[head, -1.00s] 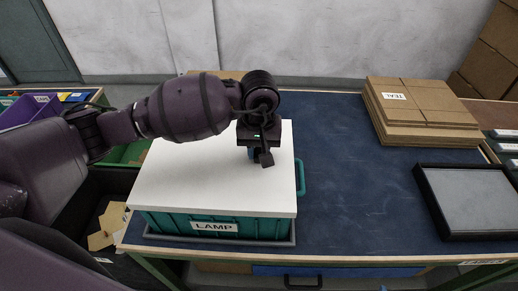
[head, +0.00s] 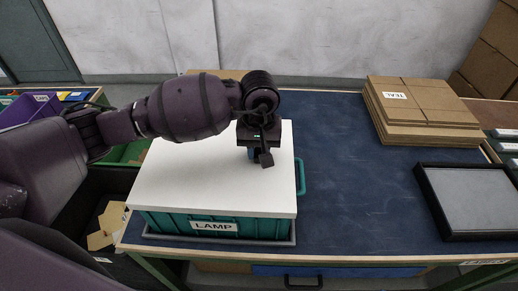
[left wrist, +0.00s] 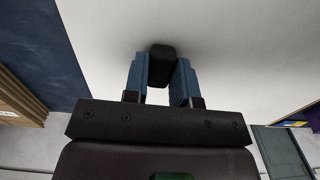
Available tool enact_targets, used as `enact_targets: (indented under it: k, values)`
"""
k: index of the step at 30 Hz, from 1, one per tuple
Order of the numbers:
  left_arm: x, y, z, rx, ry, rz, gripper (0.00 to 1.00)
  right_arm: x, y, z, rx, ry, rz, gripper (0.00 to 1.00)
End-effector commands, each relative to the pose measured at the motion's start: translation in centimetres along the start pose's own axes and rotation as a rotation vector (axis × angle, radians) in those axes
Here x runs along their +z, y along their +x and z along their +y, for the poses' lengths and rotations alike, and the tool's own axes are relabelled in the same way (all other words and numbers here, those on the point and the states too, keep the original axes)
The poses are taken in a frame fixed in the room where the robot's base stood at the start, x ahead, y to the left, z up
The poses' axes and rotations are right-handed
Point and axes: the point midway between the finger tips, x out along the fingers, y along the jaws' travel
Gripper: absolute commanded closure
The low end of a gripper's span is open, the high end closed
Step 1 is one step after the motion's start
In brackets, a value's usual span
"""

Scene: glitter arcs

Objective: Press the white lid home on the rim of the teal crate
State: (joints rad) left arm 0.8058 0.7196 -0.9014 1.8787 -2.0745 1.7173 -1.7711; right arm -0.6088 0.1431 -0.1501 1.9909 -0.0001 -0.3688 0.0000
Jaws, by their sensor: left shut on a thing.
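The white lid (head: 195,175) lies over the top of the teal crate (head: 165,224), which has a LAMP label on its front and a teal handle on its right side. The lid's front edge runs along the crate's top; I cannot tell whether it sits fully down on the rim. My left gripper (head: 255,156) is over the lid's right part. In the left wrist view, its blue fingers (left wrist: 160,80) are shut on a dark knob (left wrist: 162,62) on the white lid (left wrist: 225,45). The crate's rim is mostly hidden under the lid. My right gripper is not in view.
The crate stands in a grey tray (head: 215,241) at the left of the blue-topped table (head: 345,200). Flattened cardboard (head: 425,115) labelled TEAL and a black-framed grey tray (head: 472,198) lie to the right. The blue surface between is clear. A dark bin with cardboard scraps (head: 103,228) is at lower left.

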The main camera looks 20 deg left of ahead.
Motion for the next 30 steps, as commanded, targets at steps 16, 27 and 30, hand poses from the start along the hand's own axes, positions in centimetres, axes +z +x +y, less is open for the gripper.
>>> enact_targets:
  k: [16,27,30]
  values:
    - [0.0,0.6,0.0,0.0,0.0,0.001,1.0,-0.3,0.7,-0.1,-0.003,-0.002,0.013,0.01]
    - [0.0,0.5,0.0,0.0,0.0,0.001,0.45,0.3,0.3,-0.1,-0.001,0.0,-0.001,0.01]
    - [0.0,0.5,0.0,0.0,0.0,0.0,0.45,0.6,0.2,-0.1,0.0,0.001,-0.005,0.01]
